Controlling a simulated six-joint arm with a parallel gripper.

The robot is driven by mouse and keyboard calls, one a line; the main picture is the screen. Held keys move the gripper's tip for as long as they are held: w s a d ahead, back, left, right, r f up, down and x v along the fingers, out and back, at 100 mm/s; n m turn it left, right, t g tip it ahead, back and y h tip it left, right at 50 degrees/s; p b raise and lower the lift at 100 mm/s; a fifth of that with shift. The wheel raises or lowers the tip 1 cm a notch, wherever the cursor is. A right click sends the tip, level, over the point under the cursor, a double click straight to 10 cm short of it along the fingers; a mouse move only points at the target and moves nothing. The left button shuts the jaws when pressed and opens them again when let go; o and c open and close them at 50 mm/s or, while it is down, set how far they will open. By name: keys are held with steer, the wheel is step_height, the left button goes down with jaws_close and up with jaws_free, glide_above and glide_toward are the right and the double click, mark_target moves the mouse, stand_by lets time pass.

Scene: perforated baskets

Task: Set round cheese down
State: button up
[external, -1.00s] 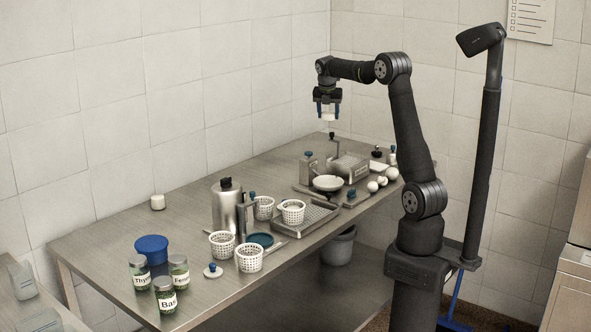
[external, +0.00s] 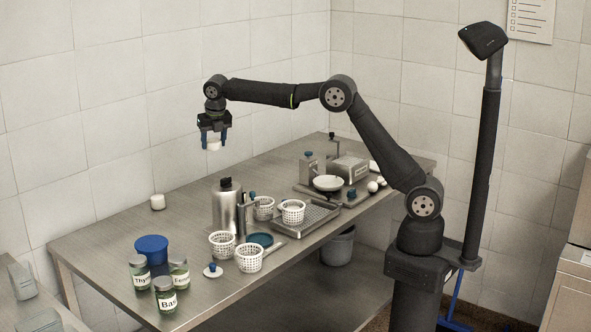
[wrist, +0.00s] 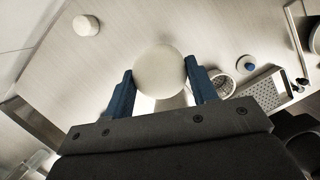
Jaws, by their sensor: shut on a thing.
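My gripper (external: 213,143) is shut on the round cheese (external: 213,145), a small white piece. It holds the cheese high above the table (external: 110,237), over the back part and above the steel bottle. In the wrist view the cheese (wrist: 160,72) shows as a pale disc between the two blue fingers of my gripper (wrist: 161,82). Its underside is hidden in that view. A second white round piece (external: 157,202) sits alone on the table at the back left, and it also shows in the wrist view (wrist: 86,25).
A steel bottle (external: 227,208), white perforated baskets (external: 249,258), a perforated tray (external: 305,222) and a blue tub (external: 152,249) stand on the table. Labelled jars (external: 166,297) stand at the front left. A scale (external: 348,171) stands at the back right. The back-left surface is mostly clear.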

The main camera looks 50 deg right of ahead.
steer(key=s+a+n, duration=0.2)
steer(key=s+a, duration=0.2)
steer(key=a, duration=1)
steer(key=n+y, duration=0.1)
steer(key=n, duration=0.1)
glide_above(183, 243)
steer(key=s, duration=0.1)
step_height(183, 243, down, 18)
steer(key=shift+a+r, duration=0.1)
steer(key=shift+r, duration=0.1)
steer(key=shift+f, duration=2.55)
steer(key=shift+f, duration=0.1)
steer(key=o, duration=1)
